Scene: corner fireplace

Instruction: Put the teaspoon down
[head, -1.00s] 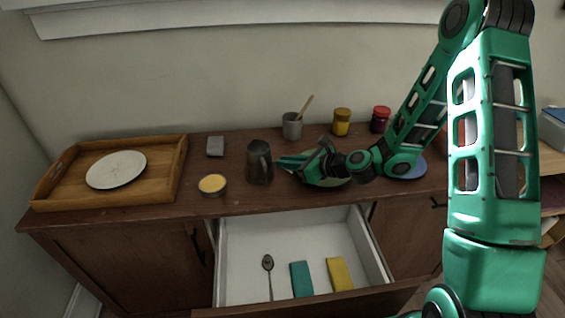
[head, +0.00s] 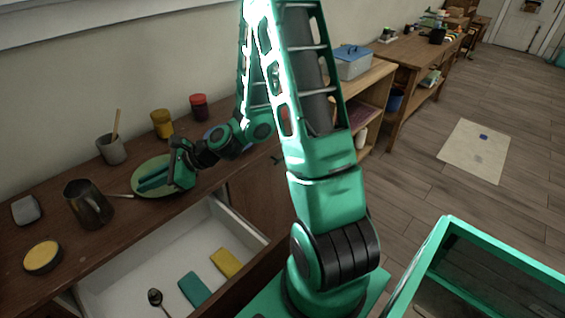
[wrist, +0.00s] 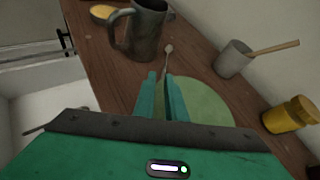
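The teaspoon (wrist: 168,49) shows in the wrist view with its small bowl out past my fingertips. Its thin handle runs back between the fingers. In the head view the teaspoon (head: 119,195) lies low across the left edge of the green plate (head: 150,164), bowl end over the cabinet top. My gripper (head: 139,186) is just above that plate. In the wrist view my gripper (wrist: 161,76) has its fingers a little apart, with a narrow gap around the handle. The handle's far end is hidden by my gripper.
A dark metal mug (head: 88,205) stands close left of the teaspoon. A grey cup (head: 111,149) with a wooden stick, a yellow jar (head: 161,124) and a red-lidded jar (head: 199,107) stand behind. The open drawer (head: 150,255) in front holds another spoon (head: 155,298) and two coloured blocks.

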